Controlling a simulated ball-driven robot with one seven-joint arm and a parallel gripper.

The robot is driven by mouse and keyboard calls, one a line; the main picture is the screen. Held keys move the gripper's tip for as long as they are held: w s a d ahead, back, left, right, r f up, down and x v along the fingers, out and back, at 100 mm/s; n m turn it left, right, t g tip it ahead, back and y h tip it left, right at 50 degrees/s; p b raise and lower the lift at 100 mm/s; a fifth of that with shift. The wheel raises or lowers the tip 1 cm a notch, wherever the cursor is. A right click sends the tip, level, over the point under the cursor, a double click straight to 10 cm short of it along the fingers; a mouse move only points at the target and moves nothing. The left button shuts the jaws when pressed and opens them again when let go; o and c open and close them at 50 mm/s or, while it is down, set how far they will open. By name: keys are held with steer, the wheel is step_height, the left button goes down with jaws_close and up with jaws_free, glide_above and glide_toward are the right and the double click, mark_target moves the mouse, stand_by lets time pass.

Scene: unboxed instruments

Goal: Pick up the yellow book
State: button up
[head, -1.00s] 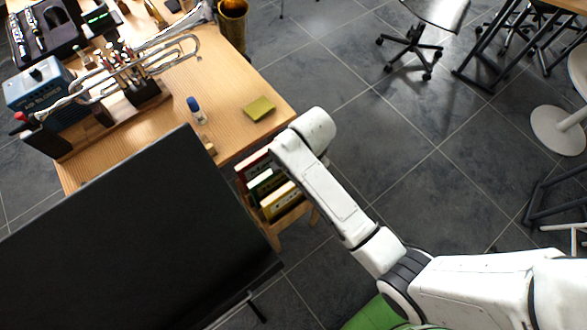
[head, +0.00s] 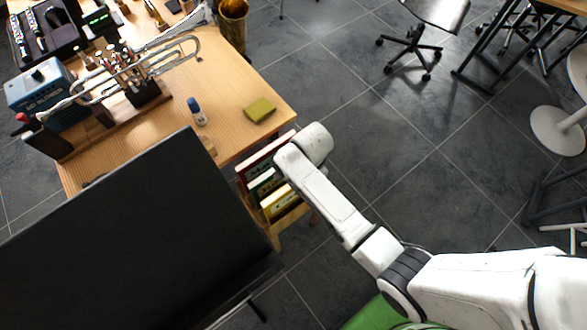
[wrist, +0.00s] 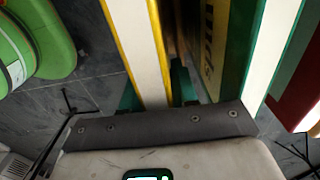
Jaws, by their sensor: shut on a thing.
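The yellow book (head: 279,203) stands in the wooden rack at the table's near right corner, in front of a green book (head: 264,184) and a red book (head: 262,158). In the wrist view, the yellow book (wrist: 146,55) shows pale pages between thin yellow cover edges. My gripper (wrist: 158,92) is shut on it, with one teal finger on each side. The fingertips are partly hidden by the book and the grey gripper body. In the head view my arm covers the gripper.
In the wrist view, a green book (wrist: 270,50) and a red book (wrist: 304,95) stand close on the right. An olive-yellow block (head: 260,109) and a blue-capped bottle (head: 198,112) are on the table. A large black panel (head: 130,240) stands left of the rack.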

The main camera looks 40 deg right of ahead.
jaws_close()
steer(key=shift+r, duration=0.1)
stand_by(0.4)
